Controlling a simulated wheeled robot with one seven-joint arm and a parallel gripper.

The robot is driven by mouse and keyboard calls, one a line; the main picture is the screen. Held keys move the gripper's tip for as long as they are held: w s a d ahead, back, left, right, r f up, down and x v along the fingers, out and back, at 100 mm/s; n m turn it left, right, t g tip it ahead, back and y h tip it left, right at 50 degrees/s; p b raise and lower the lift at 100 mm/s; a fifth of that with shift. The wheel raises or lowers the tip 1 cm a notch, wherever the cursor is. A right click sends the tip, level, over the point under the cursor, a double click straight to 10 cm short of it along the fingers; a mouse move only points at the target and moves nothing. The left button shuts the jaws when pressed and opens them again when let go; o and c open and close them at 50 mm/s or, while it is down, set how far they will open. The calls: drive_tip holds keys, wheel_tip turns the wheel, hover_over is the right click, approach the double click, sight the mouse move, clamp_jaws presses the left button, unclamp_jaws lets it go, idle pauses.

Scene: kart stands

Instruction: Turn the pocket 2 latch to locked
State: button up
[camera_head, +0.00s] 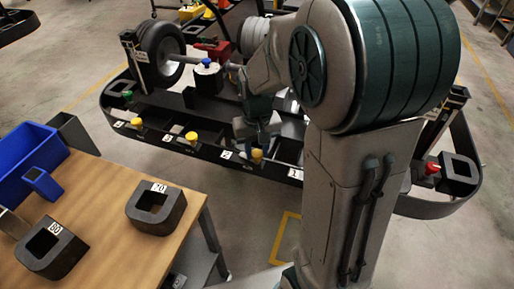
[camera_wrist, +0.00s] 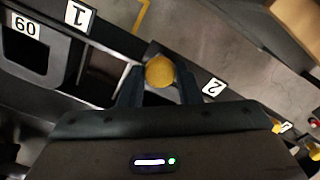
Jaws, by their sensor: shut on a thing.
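The pocket 2 latch is a yellow knob (camera_head: 257,155) on the front rail of the dark kart frame, just right of the white "2" label (camera_head: 226,155). In the wrist view the yellow knob (camera_wrist: 160,72) sits between the tips of my gripper (camera_wrist: 160,85), beside the "2" label (camera_wrist: 213,87). My gripper (camera_head: 256,140) reaches down from above and is shut on the knob. The knob's lower part and any lock marking are hidden, so I cannot tell which way the latch points.
Other yellow knobs (camera_head: 191,137) line the rail to the left. The "1" label (camera_head: 295,174) is to the right. A wooden table (camera_head: 110,235) with dark blocks (camera_head: 155,207) and a blue bin (camera_head: 30,155) stands at front left. A wheel (camera_head: 160,55) is behind.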

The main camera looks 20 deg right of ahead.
sight(257, 153)
drive_tip(key=m, duration=0.4)
drive_tip(key=shift+m, duration=0.3)
drive_tip(key=m+p, duration=0.1)
drive_tip(key=m, duration=0.2)
drive_tip(key=shift+m, duration=0.3)
drive_tip(key=m, duration=0.4)
drive_tip(key=shift+r+p, duration=0.1)
drive_tip(key=shift+p, duration=0.25)
drive_tip(key=shift+m+p, duration=0.35)
drive_tip(key=shift+m, duration=1.45)
drive_tip(key=o, duration=1)
drive_tip(key=shift+c, duration=0.2)
wheel_tip(257, 153, up, 14)
